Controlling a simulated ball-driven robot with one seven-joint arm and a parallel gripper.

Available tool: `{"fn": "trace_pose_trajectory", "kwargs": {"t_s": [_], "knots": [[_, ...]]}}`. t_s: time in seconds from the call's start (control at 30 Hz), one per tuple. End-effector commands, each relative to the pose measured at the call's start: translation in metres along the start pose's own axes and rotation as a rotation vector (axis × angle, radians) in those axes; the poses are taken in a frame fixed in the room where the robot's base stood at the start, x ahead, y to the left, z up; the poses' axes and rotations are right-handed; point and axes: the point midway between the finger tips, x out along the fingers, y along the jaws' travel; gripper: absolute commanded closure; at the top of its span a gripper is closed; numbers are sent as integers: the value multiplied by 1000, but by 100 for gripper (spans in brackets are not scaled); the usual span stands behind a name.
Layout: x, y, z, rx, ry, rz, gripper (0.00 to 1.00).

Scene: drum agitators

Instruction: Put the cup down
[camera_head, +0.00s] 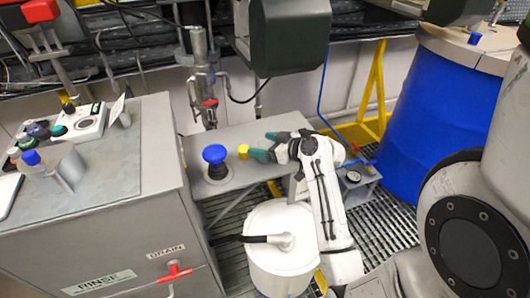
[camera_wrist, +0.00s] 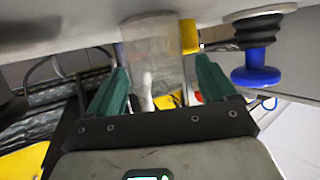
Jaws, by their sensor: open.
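A see-through cup (camera_wrist: 150,48) shows in the wrist view between the green fingers of my gripper (camera_wrist: 160,66). Its end touches the grey table surface at the top of that tilted view. The fingers stand apart with space on both sides of the cup, so my gripper is open around it. In the head view my gripper (camera_head: 265,146) reaches left over the grey table (camera_head: 240,133). I cannot make out the cup there.
A yellow object (camera_head: 243,151) and a blue-topped knob (camera_head: 214,155) stand left of my gripper. A metal valve fitting (camera_head: 205,85) rises behind. A white lidded drum (camera_head: 280,240) is in front, a blue drum (camera_head: 435,120) at right, a rinse cabinet (camera_head: 110,230) at left.

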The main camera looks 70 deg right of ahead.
Motion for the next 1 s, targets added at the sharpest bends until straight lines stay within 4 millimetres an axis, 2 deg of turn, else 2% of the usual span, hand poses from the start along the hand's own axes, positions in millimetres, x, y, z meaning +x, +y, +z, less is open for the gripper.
{"fn": "trace_pose_trajectory", "kwargs": {"t_s": [0.07, 0.67, 1.0], "knots": [[0, 0, 0, 0, 0, 0, 19], [0, 0, 0, 1, 0, 0, 75], [-2, 0, -7, -1, 2, -1, 76]]}}
